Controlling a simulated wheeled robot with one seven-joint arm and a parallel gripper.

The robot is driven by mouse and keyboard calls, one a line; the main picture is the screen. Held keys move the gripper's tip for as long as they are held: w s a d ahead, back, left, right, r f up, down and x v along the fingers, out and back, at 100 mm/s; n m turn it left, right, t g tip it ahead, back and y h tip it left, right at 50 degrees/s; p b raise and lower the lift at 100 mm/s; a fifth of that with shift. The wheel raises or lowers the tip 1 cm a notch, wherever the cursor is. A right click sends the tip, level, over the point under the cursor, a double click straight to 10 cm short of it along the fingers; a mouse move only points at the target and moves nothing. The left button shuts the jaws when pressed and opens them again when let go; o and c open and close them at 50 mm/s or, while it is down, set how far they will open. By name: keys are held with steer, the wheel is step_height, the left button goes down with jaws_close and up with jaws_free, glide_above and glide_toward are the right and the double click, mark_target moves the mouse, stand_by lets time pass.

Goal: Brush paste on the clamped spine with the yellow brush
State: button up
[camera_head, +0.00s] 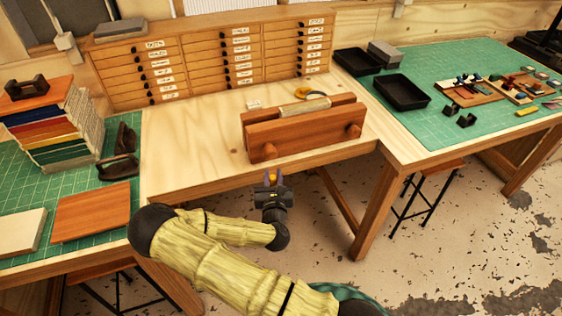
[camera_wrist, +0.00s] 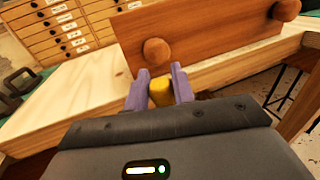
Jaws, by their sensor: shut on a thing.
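A wooden press (camera_head: 300,133) stands on the middle table, with two round wooden knobs on its front. A pale cream spine (camera_head: 303,109) shows clamped between its boards. My gripper (camera_head: 270,179) is in front of the table's near edge, below and apart from the press. In the wrist view, its two purple fingers (camera_wrist: 159,88) are shut on a yellow piece (camera_wrist: 161,93), likely the yellow brush's handle. Only a short part of it shows; bristles are hidden. The press's front board (camera_wrist: 205,38) and a knob are just beyond the fingers.
Behind the press lie a small yellow and dark item (camera_head: 311,93) and a small white item (camera_head: 254,104). A drawer cabinet (camera_head: 210,60) lines the back. Stacked books (camera_head: 50,122) stand left; black trays (camera_head: 401,92) lie right. The bare tabletop (camera_head: 190,135) left of the press is clear.

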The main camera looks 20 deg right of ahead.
step_height(320, 180, down, 9)
steer(key=s+a+n+y+b, duration=0.1)
steer(key=s+n+y, duration=0.1)
steer(key=y, duration=0.2)
steer(key=shift+a+r+n+t+y, duration=0.2)
steer(key=shift+a+n+t+y, duration=0.1)
steer(key=shift+n, duration=0.1)
steer(key=shift+s, duration=0.15)
